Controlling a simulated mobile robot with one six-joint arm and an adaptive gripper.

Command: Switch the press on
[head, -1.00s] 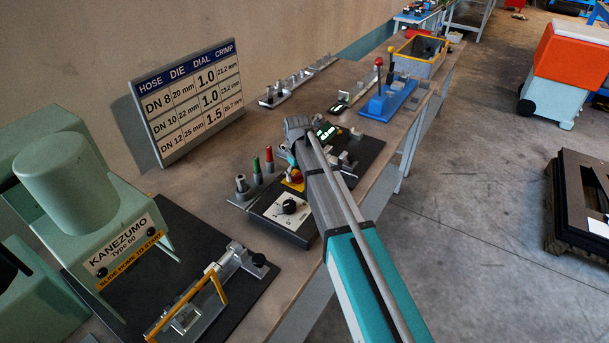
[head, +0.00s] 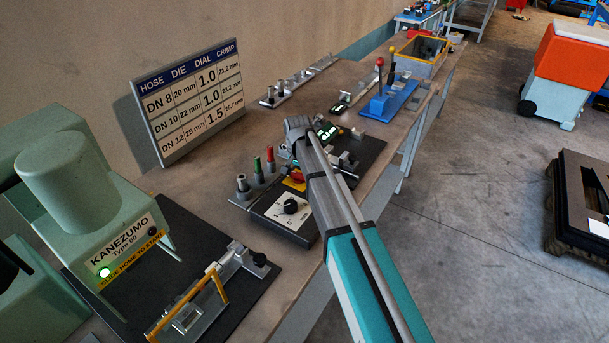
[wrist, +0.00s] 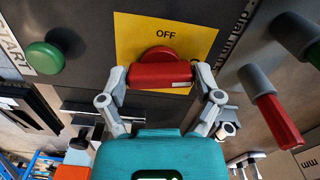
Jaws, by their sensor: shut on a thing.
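The press (head: 75,190) is the pale green machine marked KANEZUMO Type 60 at the left of the head view. A green lamp (head: 104,272) on its front glows. In the wrist view the red switch handle (wrist: 160,74) sits on a yellow plate (wrist: 190,35) marked OFF. The handle lies crosswise in the picture, below the word OFF. My gripper (wrist: 160,80) is shut on the handle, one finger at each end. In the head view my arm covers most of the gripper, and a bit of the switch's red and yellow (head: 297,176) shows beside it.
A green button (wrist: 43,57) marked START stands left of the plate in the wrist view. Red and green posts (head: 263,162) and a black dial (head: 290,207) are close to my arm. The floor at right has clear room.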

